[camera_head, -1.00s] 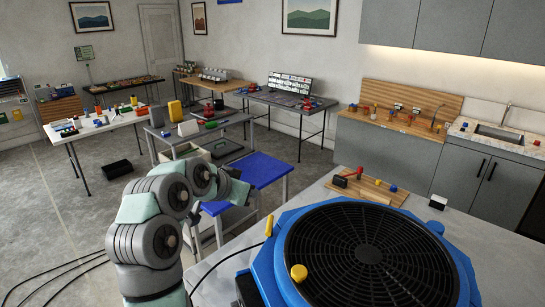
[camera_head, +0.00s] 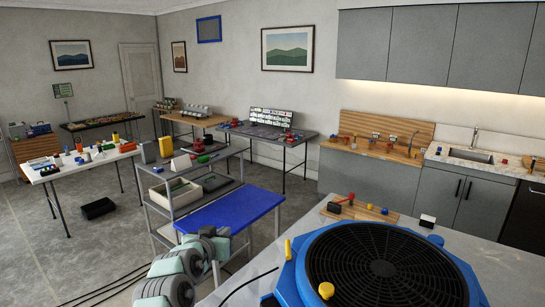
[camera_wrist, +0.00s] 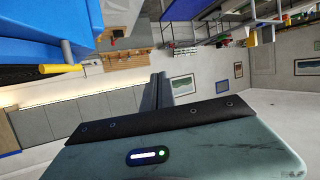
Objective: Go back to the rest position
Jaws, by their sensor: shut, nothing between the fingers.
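My gripper (camera_wrist: 158,90) shows in the wrist view as two dark fingers pressed together, with nothing between them, beyond a black bar and my teal wrist housing. In the head view my grey and teal arm is at the bottom, left of the blue-framed fan; the fingers are hard to make out there. The fan (camera_head: 375,266) lies on the grey counter (camera_head: 480,262) at the lower right, with a yellow knob (camera_head: 326,290) on its frame. A yellow-tipped lever (camera_wrist: 60,68) and blue surfaces show at the upper left of the wrist view.
A blue-topped table (camera_head: 232,211) stands just beyond my arm, beside a grey shelf cart (camera_head: 190,203). A small wooden board (camera_head: 360,208) with coloured parts lies on the counter behind the fan. Cluttered tables line the back; open floor (camera_head: 100,240) lies left.

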